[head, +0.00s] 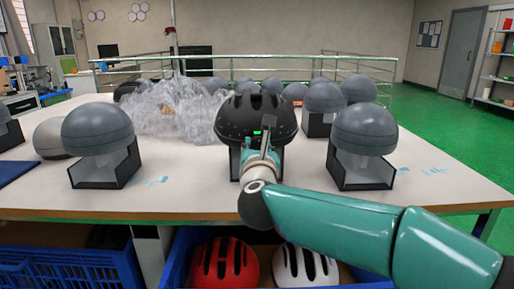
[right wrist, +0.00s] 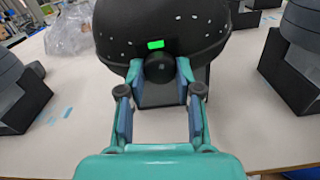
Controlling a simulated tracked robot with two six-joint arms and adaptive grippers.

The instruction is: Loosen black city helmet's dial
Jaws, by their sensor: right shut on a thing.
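The black city helmet (head: 257,112) sits on a stand in the middle of the table, with a small green mark on its near side. In the right wrist view the helmet (right wrist: 165,20) fills the top, and its round black dial (right wrist: 159,66) shows below the green mark. My right gripper (right wrist: 158,76) has its two fingertips on either side of the dial, shut on it. In the head view my right gripper (head: 262,150) hides the dial and part of the stand. My left gripper is not in view.
Grey domes on black stands flank the helmet at left (head: 97,128) and right (head: 364,129). A heap of clear plastic wrap (head: 172,108) lies behind left. A blue crate (head: 180,262) with a red helmet (head: 224,264) and a white helmet (head: 306,265) is below the table's front edge.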

